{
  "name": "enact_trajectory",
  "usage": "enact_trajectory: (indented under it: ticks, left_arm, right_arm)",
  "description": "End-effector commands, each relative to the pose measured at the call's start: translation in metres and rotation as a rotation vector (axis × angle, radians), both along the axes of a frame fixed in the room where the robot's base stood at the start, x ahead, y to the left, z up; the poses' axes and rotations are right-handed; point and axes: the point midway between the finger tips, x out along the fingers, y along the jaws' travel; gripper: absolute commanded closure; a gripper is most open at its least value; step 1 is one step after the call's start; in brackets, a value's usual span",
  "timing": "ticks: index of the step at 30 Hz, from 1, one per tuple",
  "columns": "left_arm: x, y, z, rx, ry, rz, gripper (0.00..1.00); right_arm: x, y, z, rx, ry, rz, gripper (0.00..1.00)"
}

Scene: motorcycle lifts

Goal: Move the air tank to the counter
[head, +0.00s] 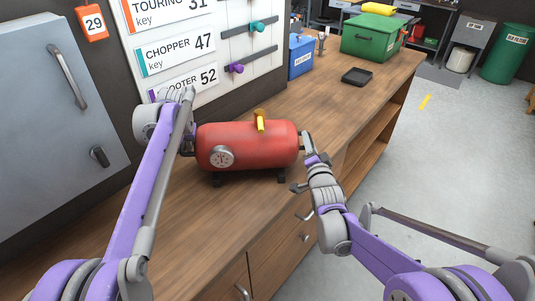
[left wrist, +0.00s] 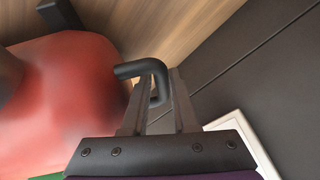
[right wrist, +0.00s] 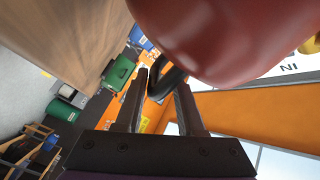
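The red air tank (head: 247,146) is upright and level over the wooden counter. It has a round gauge, a yellow valve on top and black feet; I cannot tell if the feet touch the wood. My left gripper (head: 187,145) is at its left end. In the left wrist view, the black end handle (left wrist: 157,75) is between the gripper's fingers, close against them. My right gripper (head: 308,150) is at the right end. In the right wrist view, the other black handle (right wrist: 163,82) lies between the fingers; whether they press on it is unclear.
The wooden counter (head: 190,213) has free room in front of and behind the tank. A black tray (head: 357,76), green toolbox (head: 371,40) and blue box (head: 301,56) stand further back. A grey cabinet (head: 50,110) and key board (head: 210,45) border the left.

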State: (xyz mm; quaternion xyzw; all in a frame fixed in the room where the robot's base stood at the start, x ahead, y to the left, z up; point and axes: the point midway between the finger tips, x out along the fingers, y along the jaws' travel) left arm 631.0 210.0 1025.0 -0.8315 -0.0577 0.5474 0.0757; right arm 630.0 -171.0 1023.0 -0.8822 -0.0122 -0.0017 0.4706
Motion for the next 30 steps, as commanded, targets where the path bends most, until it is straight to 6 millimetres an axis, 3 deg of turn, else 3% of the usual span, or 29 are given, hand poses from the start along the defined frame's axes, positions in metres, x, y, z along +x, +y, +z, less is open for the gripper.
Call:
enact_trajectory:
  ticks: [3, 14, 24, 30]
  left_arm:
    - [0.000, 0.000, 0.002, 0.001, -0.001, 0.000, 0.50]
    - [-0.005, 0.000, 0.012, 0.004, 0.000, 0.002, 0.50]
    - [-0.032, -0.012, 0.074, 0.003, 0.000, 0.000, 0.50]
    - [-0.044, -0.018, 0.101, 0.003, 0.000, 0.001, 0.50]
  right_arm:
    - [0.000, -0.001, 0.002, 0.000, 0.000, -0.002, 0.44]
    - [0.000, -0.003, 0.002, 0.001, 0.000, -0.005, 0.44]
    - [0.000, -0.004, 0.002, 0.001, 0.000, -0.006, 0.44]
    - [0.000, -0.004, 0.002, 0.001, 0.000, -0.006, 0.44]
